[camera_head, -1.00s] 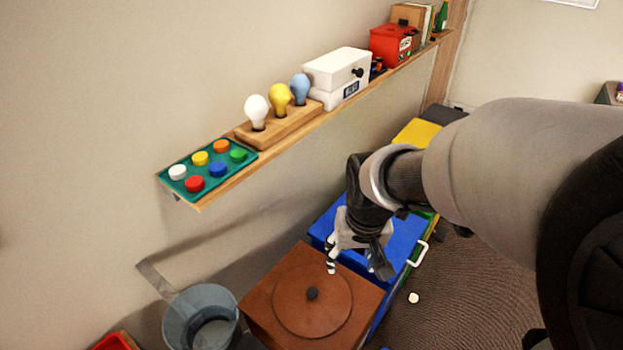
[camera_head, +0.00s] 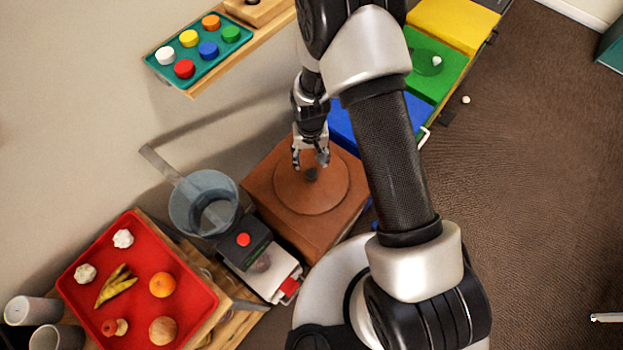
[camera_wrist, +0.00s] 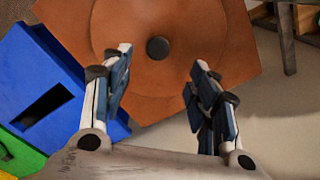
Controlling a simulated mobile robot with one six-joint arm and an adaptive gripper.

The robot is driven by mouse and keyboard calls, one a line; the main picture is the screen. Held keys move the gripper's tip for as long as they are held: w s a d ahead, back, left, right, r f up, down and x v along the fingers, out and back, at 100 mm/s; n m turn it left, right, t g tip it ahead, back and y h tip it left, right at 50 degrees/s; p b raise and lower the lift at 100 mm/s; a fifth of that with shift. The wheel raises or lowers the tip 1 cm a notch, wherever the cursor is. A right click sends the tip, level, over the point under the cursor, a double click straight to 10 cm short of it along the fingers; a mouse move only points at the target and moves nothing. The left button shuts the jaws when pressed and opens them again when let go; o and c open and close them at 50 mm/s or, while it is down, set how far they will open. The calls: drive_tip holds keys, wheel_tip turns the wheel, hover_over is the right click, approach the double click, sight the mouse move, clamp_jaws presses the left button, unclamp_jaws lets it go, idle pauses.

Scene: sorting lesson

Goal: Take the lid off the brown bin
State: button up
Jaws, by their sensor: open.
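The brown bin (camera_head: 262,200) stands on the floor by the wall, between a grey bucket and the blue bin. Its round brown lid (camera_head: 325,200) lies flat on top, with a small dark knob (camera_head: 311,174) at its centre. My gripper (camera_head: 311,164) is open and empty above the lid, close to the knob. In the wrist view the knob (camera_wrist: 158,48) shows beyond and between the two spread fingers (camera_wrist: 157,75), not touching them. The lid (camera_wrist: 185,20) fills the middle of that view. The exact height of the fingertips over the knob is hard to tell.
The blue bin (camera_head: 343,130), green bin (camera_head: 447,72) and yellow bin (camera_head: 455,22) stand in a row behind. The grey bucket (camera_head: 176,215) and a red tray (camera_head: 135,234) of food are at left. A shelf with a teal button tray (camera_head: 166,78) juts from the wall above.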

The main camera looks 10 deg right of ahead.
sight(311, 173)
wheel_tip(311, 173, down, 11)
drive_tip(key=b, duration=0.3)
drive_tip(key=shift+w+d+r, duration=0.1)
drive_tip(key=shift+d, duration=0.05)
drive_tip(key=shift+r, duration=0.1)
drive_tip(key=c, duration=1.3)
